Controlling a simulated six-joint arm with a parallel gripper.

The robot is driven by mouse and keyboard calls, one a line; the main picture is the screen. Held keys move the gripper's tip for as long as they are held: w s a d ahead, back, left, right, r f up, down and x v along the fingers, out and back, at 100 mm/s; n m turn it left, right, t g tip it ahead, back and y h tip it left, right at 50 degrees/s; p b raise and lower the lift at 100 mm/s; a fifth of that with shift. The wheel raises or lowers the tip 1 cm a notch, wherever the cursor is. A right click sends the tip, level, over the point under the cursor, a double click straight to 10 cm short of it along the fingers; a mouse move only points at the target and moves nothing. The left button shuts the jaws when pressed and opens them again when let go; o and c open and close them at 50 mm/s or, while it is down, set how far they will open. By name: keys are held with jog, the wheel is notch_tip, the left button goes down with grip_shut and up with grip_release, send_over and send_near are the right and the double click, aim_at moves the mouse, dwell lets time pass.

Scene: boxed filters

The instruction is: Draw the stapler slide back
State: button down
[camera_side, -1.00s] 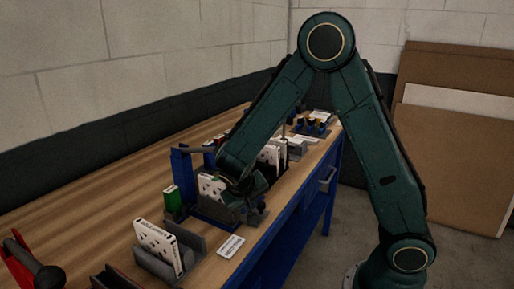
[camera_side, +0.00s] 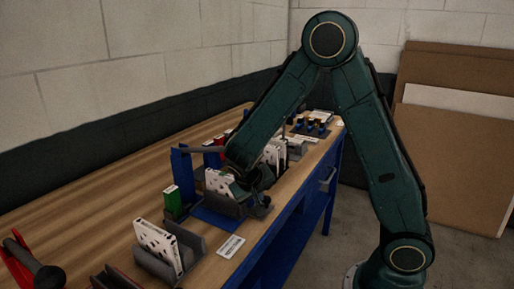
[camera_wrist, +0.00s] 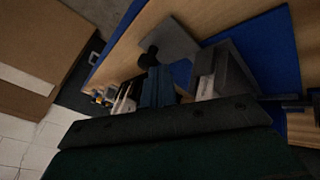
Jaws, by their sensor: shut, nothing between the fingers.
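The stapler station, with blue posts (camera_side: 180,165) and a blue base (camera_side: 212,217), stands mid-bench in the side view. A white perforated box (camera_side: 219,184) stands upright in it. My gripper (camera_side: 244,196) is low, just right of this box, with its fingertips largely hidden by the wrist. In the wrist view the shut, empty fingers (camera_wrist: 157,87) point between a grey plate (camera_wrist: 176,39) with a black knob (camera_wrist: 148,56) and a grey holder (camera_wrist: 222,68). I cannot tell for certain which part is the slide, or whether the fingers touch it.
Another white box (camera_side: 157,240) stands in a grey holder (camera_side: 186,247) nearer the camera. A green box (camera_side: 172,205) is left of the station. A white card (camera_side: 231,247) lies near the bench's front edge. More white boxes (camera_side: 272,153) stand behind my gripper.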

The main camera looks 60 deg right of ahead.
jog(key=shift+a+r, duration=0.4)
jog(key=shift+r, duration=0.2)
jog(key=s+a+r, duration=0.1)
jog(key=a, duration=0.5)
jog(key=s+a+r, duration=0.1)
jog(key=s+a, duration=0.1)
jog(key=a, duration=0.5)
jog(key=shift+a+r, duration=0.25)
jog(key=shift+r, duration=0.05)
